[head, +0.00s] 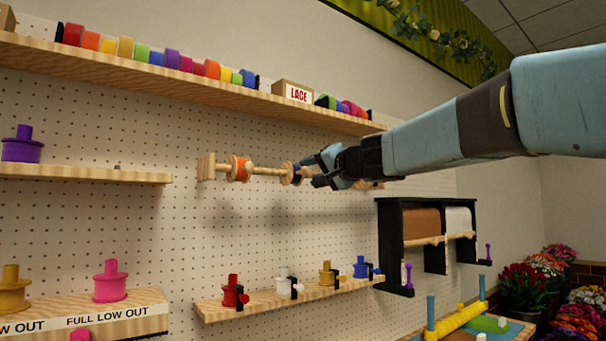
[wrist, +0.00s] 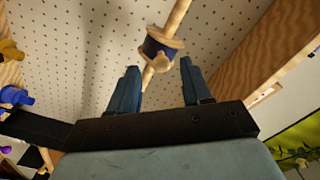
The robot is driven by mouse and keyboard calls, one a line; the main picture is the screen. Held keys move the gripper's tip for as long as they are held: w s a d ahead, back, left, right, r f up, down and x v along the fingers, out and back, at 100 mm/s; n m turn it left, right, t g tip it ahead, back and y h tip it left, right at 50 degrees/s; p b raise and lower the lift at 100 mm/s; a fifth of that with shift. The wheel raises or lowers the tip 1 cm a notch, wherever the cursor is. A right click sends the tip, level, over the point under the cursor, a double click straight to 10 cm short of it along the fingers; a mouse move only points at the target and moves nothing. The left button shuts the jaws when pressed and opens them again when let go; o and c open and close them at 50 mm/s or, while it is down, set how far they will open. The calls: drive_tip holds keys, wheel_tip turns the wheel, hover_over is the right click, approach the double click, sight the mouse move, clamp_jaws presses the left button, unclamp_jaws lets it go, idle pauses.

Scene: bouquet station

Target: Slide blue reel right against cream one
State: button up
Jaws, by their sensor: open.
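A wooden rod (head: 266,171) stands off the pegboard. The blue reel (head: 296,174), dark blue with pale wooden flanges, is on this rod, partly covered by my gripper (head: 312,171) in the head view. In the wrist view the blue reel (wrist: 158,47) sits just beyond and between my fingertips (wrist: 158,66), with the rod running through it. My gripper is open, with a finger to either side of the rod and no visible grip on the reel. I cannot make out a cream reel; the rod's right part is hidden behind my gripper.
An orange reel (head: 239,169) is on the rod near its left end block (head: 206,167). Above runs a long shelf (head: 190,83) of coloured ribbon rolls. Below is a small shelf (head: 285,298) with several spools. A black dispenser (head: 390,235) stands at lower right.

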sight(306, 173)
drive_tip(key=shift+x, duration=1.85)
clamp_jaws()
